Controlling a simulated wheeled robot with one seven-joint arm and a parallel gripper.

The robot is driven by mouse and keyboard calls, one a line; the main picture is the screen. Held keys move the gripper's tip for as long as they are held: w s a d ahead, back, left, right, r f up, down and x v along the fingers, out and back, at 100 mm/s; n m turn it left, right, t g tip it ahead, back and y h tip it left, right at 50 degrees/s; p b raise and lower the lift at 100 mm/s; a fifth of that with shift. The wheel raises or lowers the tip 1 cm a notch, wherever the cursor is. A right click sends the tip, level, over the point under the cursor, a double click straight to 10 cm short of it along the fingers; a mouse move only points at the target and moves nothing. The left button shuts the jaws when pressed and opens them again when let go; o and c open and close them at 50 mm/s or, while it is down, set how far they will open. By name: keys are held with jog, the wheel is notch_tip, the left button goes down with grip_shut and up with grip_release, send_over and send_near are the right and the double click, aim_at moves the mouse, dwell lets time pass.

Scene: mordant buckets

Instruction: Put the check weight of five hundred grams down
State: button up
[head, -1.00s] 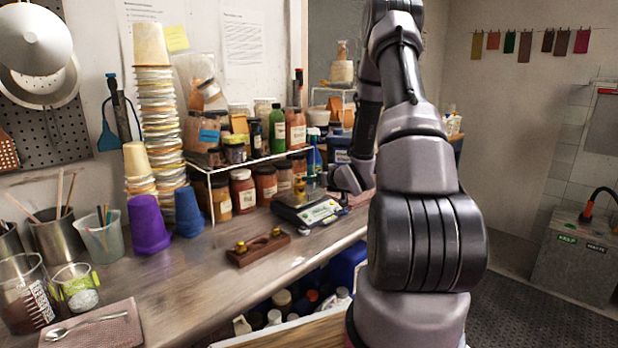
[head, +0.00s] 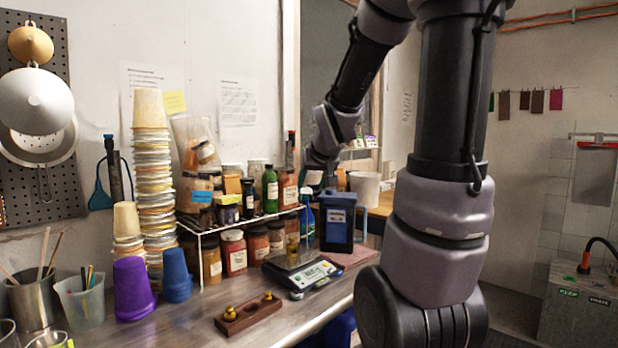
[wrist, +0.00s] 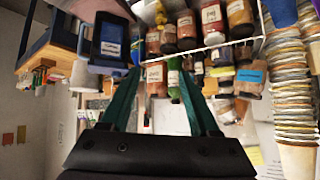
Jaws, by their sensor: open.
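A brass-coloured check weight (head: 292,245) stands upright on the pan of the bench scale (head: 314,274); it also shows at the top of the wrist view (wrist: 160,15). My gripper (wrist: 158,72) is open, with two dark green fingers apart and nothing held between them. In the head view my wrist is raised above and behind the scale, clear of the weight. A wooden weight block (head: 248,314) lies in front on the bench, with a brass knob showing near its left end and a smaller one near its right. The weights' markings are too small to read.
A wire rack with several jars (head: 233,252) stands left of the scale. A dark blue tub (head: 336,222) and a blue spray bottle (head: 306,222) stand behind it. Stacked cups (head: 150,190) and a purple cup (head: 133,290) are at left. The bench is clear around the block.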

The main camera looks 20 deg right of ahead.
jog(key=s+a+r+g+y, duration=0.1)
jog(key=s+a, duration=0.2)
jog(key=s, duration=0.3)
jog(key=s+a+r+m+g+y, duration=0.1)
jog(key=s+a+r, duration=0.1)
jog(key=s, duration=0.5)
jog(key=s+a+r+y, duration=0.1)
jog(key=s+a, duration=0.3)
jog(key=s, duration=0.3)
jog(key=shift+a+r+g+y, duration=0.3)
jog(key=shift+a+r+g, duration=0.05)
jog(key=shift+r+g, duration=0.05)
